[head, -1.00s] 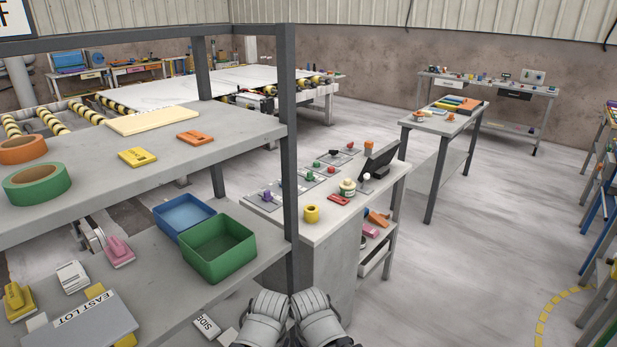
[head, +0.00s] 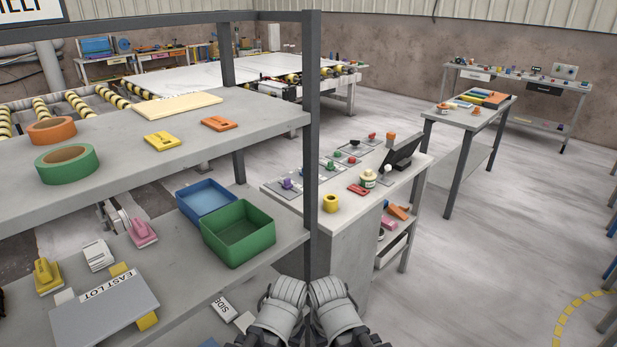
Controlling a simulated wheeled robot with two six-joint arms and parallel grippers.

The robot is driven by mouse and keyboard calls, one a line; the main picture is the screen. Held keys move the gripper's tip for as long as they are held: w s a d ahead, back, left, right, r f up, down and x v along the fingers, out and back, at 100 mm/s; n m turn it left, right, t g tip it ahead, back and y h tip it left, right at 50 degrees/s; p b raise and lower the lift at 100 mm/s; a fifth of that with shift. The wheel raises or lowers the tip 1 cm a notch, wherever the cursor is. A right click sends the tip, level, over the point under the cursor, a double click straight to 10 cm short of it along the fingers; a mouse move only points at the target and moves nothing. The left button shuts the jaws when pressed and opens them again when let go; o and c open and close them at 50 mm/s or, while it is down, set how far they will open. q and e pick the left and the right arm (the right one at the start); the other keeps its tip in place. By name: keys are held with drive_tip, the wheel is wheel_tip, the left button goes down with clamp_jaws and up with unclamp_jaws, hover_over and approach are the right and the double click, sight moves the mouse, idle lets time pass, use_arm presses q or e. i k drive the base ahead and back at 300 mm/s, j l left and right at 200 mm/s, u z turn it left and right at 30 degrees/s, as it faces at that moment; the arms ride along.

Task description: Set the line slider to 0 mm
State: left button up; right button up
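A control bench (head: 345,205) stands right of the centre, behind a dark shelf post. Its top carries small panels with coloured controls, among them a purple knob (head: 287,184), a green knob (head: 330,163) and a red knob (head: 372,136). A dark tilted screen (head: 402,152) stands at its right side. I cannot make out which control is the line slider, nor any scale or reading. Two grey parts of my arms show side by side at the bottom centre, apart from the bench. No gripper fingers show.
A grey shelf unit with a dark post (head: 311,140) fills the left and stands before the bench. It holds a green bin (head: 238,233), a blue bin (head: 206,200) and tape rolls. A yellow cup (head: 330,203) sits on the bench's near corner. Floor (head: 470,270) is clear at right.

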sight(330, 167)
drive_tip(key=i+l+u, duration=0.1)
drive_tip(key=i+l, duration=0.15)
drive_tip(key=i+l+u, duration=0.1)
drive_tip(key=l, duration=0.3)
drive_tip(key=i+l+u, duration=0.1)
drive_tip(key=i+l, duration=0.25)
drive_tip(key=i+l+u, duration=0.1)
drive_tip(key=l, duration=0.25)
drive_tip(key=i+l+u, duration=0.1)
drive_tip(key=i+l, duration=0.2)
drive_tip(key=i+l+u, duration=0.1)
drive_tip(key=l, duration=0.4)
drive_tip(key=i+l+u, duration=0.1)
drive_tip(key=l, duration=0.3)
drive_tip(key=i, duration=0.1)
